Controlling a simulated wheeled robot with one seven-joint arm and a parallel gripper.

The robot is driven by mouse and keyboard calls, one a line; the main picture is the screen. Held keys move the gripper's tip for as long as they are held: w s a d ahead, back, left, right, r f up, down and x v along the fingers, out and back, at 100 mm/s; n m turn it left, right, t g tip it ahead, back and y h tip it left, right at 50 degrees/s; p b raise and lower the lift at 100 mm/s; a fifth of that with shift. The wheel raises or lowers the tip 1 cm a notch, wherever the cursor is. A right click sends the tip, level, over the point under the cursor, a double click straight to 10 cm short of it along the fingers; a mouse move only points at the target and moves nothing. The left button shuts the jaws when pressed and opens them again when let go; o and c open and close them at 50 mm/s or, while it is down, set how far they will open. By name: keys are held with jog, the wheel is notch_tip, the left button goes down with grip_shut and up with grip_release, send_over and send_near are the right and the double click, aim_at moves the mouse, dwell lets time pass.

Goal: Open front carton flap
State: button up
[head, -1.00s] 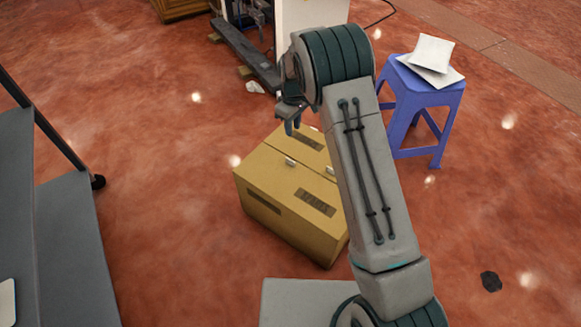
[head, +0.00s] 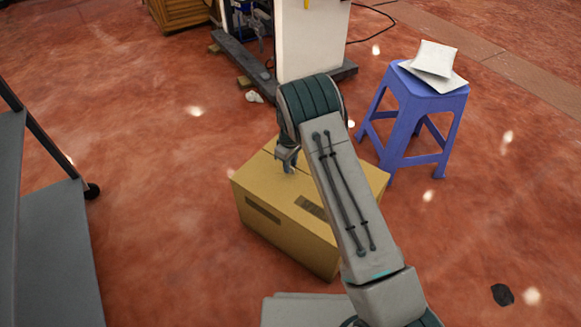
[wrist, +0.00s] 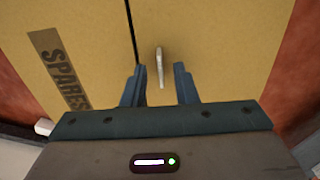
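The tan carton (head: 285,236) stands on the floor with its top flaps lying flat and shut. In the wrist view the carton top (wrist: 90,30) shows a dark seam and a label reading "SPARES". A small pale tab handle (wrist: 160,66) stands to the right of the seam. My gripper (wrist: 158,82) is open, with one finger on each side of this handle and gaps visible between. In the head view my gripper (head: 287,168) points down at the carton top, and my arm hides the right part of the carton.
A blue stool (head: 418,110) with white packets on it stands behind and right of the carton. A grey shelf unit (head: 55,240) is at the left. A white-panelled machine (head: 312,40) stands behind. Red floor around the carton is mostly clear.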

jog(key=shift+f, duration=0.3)
grip_shut()
dwell(1.3)
